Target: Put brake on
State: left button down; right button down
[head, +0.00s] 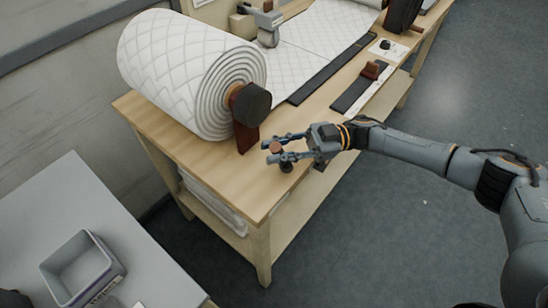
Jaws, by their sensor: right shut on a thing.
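A large white quilted wadding roll (180,70) lies on the wooden table (140,108), with a dark round hub (250,104) at its near end on a brown support (247,137). My right gripper (275,150) is at the table's front edge, to the right of the support and apart from the roll. Its fingers are closed around a small brown knob (277,147), which may be the brake handle; a dark base piece (286,167) shows below it. The fingers partly hide the knob and its mount. My left gripper is not in view.
Quilted sheet (318,36) runs along the table to the back. Dark strips (332,68) and a brown block (373,70) lie right of it. A grey device (268,36) stands behind the roll. A grey table with an open bin (80,268) is at the lower left.

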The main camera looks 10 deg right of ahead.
jog(key=w+d+m+y+b, duration=0.2)
jog(key=y+b, duration=0.1)
jog(key=b, duration=0.1)
jog(key=shift+w+d+r+m+t+y+b, duration=0.35)
jog(key=shift+w+d+m+y+b, duration=0.2)
jog(key=shift+m+y+b, duration=0.35)
jog(key=shift+t, duration=0.25)
jog(key=c, duration=1.1)
grip_release()
jog(key=shift+f, duration=0.1)
jog(key=v, duration=1.2)
jog(key=shift+w, duration=0.1)
jog(key=shift+c, duration=0.3)
